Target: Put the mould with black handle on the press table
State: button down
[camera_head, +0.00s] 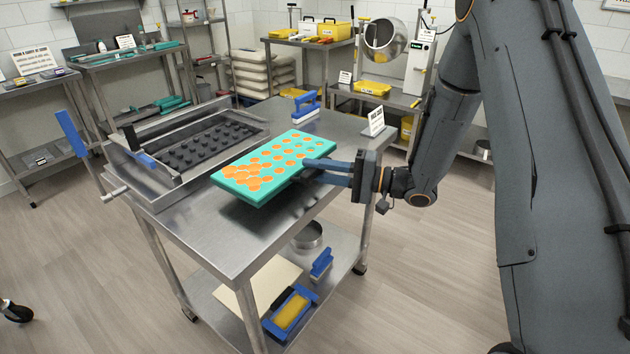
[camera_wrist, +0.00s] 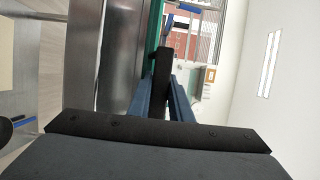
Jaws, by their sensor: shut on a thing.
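The teal mould (camera_head: 231,183) has rows of round cavities, with orange fill spread over its left part. My gripper (camera_head: 314,170) is shut on its black handle at the right side; the handle (camera_wrist: 163,72) shows between the blue fingers (camera_wrist: 166,98) in the wrist view. The mould's teal edge (camera_wrist: 153,42) shows beyond them. The mould is roughly level over the steel press table (camera_head: 221,235), right of the press. I cannot tell whether it touches the tabletop or hovers just above it.
The press (camera_head: 205,148) with its black studded plate and blue lever (camera_head: 70,133) fills the table's left part. A blue-handled tool (camera_head: 306,106) and a small sign (camera_head: 376,121) stand at the back. Bare steel lies in front. The lower shelf holds a yellow-filled blue frame (camera_head: 290,312).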

aim_at(316, 195)
jog(key=shift+f+p, duration=0.35)
jog(key=shift+f, duration=2)
jog(key=c, duration=1.9)
grip_release()
